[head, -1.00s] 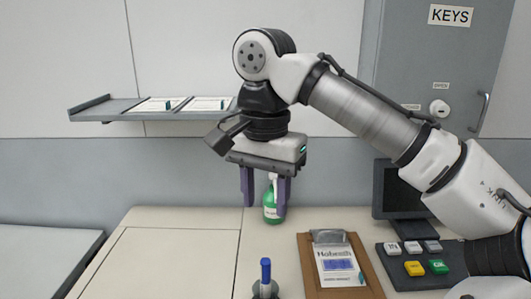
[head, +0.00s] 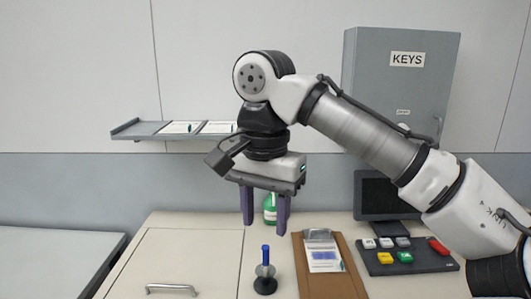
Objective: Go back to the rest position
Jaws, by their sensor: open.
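My gripper (head: 264,222) hangs with its two purple fingers pointing down above the desk. The fingers are apart with nothing between them that I can see held.
A clipboard (head: 340,275) with a printed sheet lies right of the stamp. A button panel (head: 430,261) and a dark monitor (head: 380,197) are at the right. A wall shelf (head: 150,131) holds papers. A grey KEYS cabinet (head: 400,90) hangs behind my arm.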

